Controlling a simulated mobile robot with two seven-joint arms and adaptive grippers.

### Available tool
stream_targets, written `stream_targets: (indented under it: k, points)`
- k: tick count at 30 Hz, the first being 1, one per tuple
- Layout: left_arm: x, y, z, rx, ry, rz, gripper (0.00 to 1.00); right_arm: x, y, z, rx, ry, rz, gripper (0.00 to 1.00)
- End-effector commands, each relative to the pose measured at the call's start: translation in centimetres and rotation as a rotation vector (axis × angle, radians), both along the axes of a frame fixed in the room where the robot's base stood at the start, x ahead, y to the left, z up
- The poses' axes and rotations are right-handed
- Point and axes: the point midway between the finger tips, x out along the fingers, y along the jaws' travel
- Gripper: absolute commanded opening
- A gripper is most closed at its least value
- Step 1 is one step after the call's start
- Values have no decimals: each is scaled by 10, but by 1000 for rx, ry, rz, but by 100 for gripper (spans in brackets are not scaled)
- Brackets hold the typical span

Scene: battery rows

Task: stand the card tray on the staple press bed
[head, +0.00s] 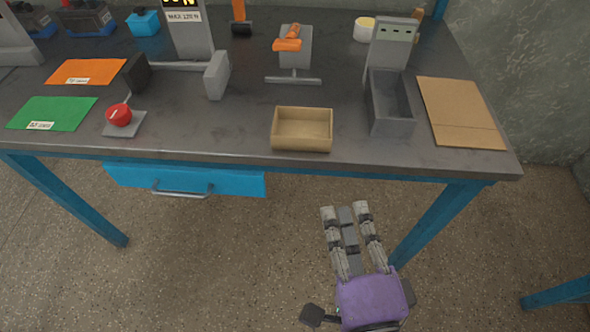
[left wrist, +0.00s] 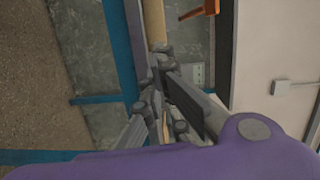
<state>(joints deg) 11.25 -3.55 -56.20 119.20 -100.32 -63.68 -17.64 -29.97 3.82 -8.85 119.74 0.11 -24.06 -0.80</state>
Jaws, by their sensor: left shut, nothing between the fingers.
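The card tray looks to be the tan, open, empty box (head: 302,148) lying flat at the front edge of the workbench in the head view. My left gripper (head: 345,207), with its purple body, is in front of the bench, below and to the right of the tray and apart from it. It is shut and empty; its fingers also show in the left wrist view (left wrist: 161,58). Behind the tray stands a grey device with an orange handle (head: 288,45) and a flat grey foot; I cannot tell for sure that it is the staple press. My right gripper is not in view.
Right of the tray are a grey trough (head: 391,125) with an upright panel and a brown cardboard sheet (head: 460,112). To the left are a red button (head: 119,115), a green sheet (head: 52,113) and a grey force tester (head: 190,35). The bench front (head: 400,160) has a blue drawer (head: 185,180) below.

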Motion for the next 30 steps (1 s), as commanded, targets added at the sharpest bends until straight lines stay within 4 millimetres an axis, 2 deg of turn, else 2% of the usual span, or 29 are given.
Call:
stream_targets:
  k: [3,8,21,24,30]
  points:
    - [-3,17,13,71,-33,72,0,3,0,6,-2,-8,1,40]
    - [6,24,13,92,-26,88,0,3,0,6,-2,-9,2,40]
    - [92,50,13,91,-27,86,0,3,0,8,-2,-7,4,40]
    - [108,54,14,90,-27,85,0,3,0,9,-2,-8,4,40]
    - [126,60,12,91,-24,84,0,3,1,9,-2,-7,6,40]
